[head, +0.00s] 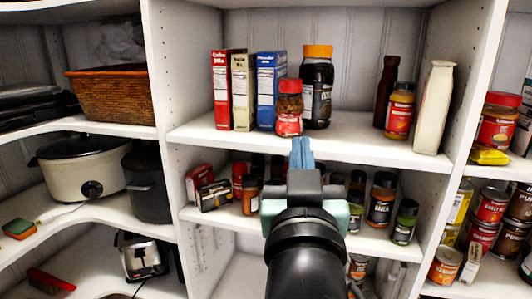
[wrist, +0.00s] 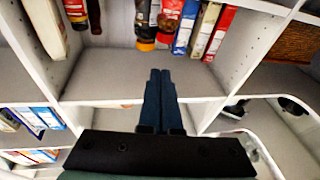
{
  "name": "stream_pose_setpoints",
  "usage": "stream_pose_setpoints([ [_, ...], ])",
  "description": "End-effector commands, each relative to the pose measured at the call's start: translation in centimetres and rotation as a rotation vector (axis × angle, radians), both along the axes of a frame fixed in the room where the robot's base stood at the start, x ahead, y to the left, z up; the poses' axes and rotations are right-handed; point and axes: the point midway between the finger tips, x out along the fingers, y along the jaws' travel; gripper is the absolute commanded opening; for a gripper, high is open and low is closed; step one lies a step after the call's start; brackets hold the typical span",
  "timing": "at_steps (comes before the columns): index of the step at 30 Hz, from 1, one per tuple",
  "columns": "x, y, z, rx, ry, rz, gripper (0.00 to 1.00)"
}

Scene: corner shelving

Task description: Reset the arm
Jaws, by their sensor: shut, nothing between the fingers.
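My gripper (head: 301,150) is shut and empty. In the head view its blue fingertips reach up to just below the small red-lidded jar (head: 289,108) at the front of the upper middle shelf (head: 350,132). I cannot tell how far the tips are from that shelf's edge. In the wrist view my gripper (wrist: 160,75) shows with both fingers together, pointing at the shelf, with nothing between them.
The upper shelf holds boxes (head: 270,88), a dark jar with an orange lid (head: 317,85) and bottles (head: 400,110). The lower shelf is crowded with spice jars (head: 380,198). Upright panels (head: 157,100) stand on both sides. A basket (head: 112,95) and slow cooker (head: 82,167) are left.

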Motion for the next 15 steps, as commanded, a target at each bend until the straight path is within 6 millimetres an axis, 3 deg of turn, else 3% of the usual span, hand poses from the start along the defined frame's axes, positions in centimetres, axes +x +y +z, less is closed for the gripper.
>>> stream_pose_setpoints([
  [1,-1.9,1.2,3.7,0.0,-0.112,0.022,0.0],
  [3,-4.8,2.4,8.1,0.003,-0.256,0.048,0.0],
  [8,-13.4,4.6,16.6,0.022,-0.59,0.11,0.0],
  [10,-13.7,4.6,20.5,0.023,-0.603,0.112,0.0],
  [15,-13.4,4.5,25.9,0.022,-0.596,0.11,0.0],
])
